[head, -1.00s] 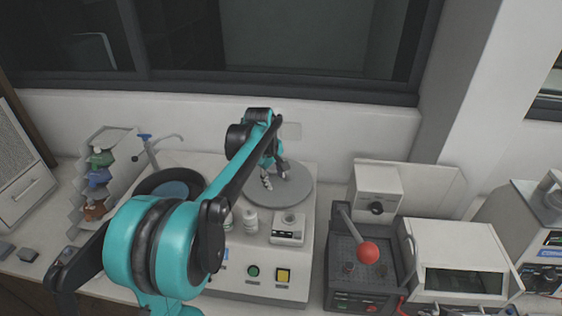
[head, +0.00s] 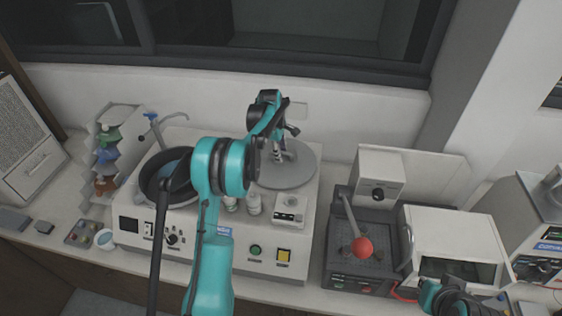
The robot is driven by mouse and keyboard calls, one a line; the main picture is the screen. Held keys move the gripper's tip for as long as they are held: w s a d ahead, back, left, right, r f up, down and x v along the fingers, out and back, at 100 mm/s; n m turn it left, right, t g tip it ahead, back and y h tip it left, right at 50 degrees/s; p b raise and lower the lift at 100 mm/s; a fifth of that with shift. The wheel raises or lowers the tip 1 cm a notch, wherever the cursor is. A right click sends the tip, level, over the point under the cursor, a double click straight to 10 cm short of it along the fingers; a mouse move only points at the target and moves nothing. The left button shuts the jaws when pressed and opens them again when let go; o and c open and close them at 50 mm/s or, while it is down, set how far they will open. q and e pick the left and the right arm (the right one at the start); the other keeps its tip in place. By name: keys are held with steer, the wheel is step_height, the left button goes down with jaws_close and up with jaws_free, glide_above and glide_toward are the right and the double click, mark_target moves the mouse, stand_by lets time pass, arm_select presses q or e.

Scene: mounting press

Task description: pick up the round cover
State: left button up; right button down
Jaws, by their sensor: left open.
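The round cover, a flat grey disc (head: 300,178), lies on the right part of the white two-station machine's top. My left gripper (head: 281,157) is open over the back left part of the disc, fingers pointing down. From this angle I cannot tell whether the fingertips touch it. The gripper and wrist hide part of the disc's far side. A teal and black part of my right arm (head: 452,299) shows at the bottom right; its jaws cannot be made out.
A black bowl (head: 150,185) sits left of the disc on the machine (head: 205,262). Small white bottles (head: 254,204) and a small device (head: 290,209) stand in front of the disc.

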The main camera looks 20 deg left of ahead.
arm_select(q)
steer(key=shift+w+f, duration=0.15)
steer(key=shift+f, duration=0.5)
steer(key=shift+c, duration=1)
jaws_close()
steer(key=shift+r, duration=0.15)
